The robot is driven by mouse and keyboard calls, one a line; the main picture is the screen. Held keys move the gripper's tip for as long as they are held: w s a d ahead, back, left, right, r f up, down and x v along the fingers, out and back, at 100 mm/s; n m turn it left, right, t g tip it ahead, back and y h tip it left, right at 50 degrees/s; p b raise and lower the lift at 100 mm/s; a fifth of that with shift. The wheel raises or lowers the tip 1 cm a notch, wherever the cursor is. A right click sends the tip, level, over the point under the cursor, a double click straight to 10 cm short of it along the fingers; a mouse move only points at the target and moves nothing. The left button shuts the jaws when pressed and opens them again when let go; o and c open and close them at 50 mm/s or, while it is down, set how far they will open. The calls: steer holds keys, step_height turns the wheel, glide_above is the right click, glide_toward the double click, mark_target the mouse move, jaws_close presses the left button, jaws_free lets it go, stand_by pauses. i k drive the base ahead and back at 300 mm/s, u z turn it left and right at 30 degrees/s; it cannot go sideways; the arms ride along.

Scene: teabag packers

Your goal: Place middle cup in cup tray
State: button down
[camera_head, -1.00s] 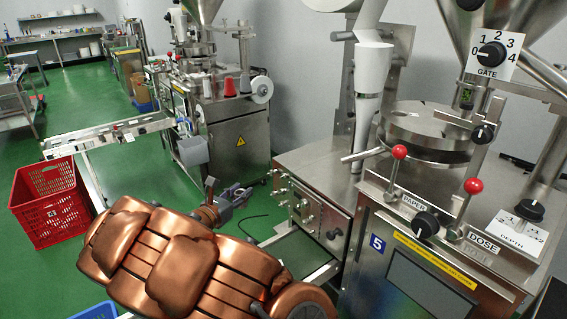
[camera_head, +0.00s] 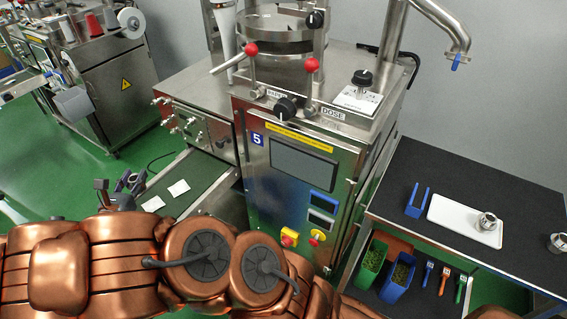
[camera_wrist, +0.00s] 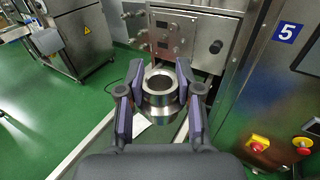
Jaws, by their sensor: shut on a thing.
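My gripper (camera_wrist: 158,112) is shut on a metal cup (camera_wrist: 160,98) in the wrist view, with a finger on each side of it. The cup is upright and open at the top. In the head view my gripper (camera_head: 120,190) is at the lower left, above the green floor by the conveyor, and the held cup cannot be made out. The white cup tray (camera_head: 452,213) lies on a dark tabletop at the right, far from my gripper. One metal cup (camera_head: 488,222) stands on its right end. Another metal cup (camera_head: 559,243) stands on the tabletop at the right edge.
The packing machine (camera_head: 290,200), marked 5, stands between my gripper and the dark table (camera_head: 440,170). A blue holder (camera_head: 417,204) stands just left of the tray. Two teabags (camera_head: 178,188) lie on the conveyor.

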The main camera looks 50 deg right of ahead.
mark_target(448, 214)
steer(key=z, duration=0.05)
steer(key=k, duration=2)
steer(key=u, duration=0.25)
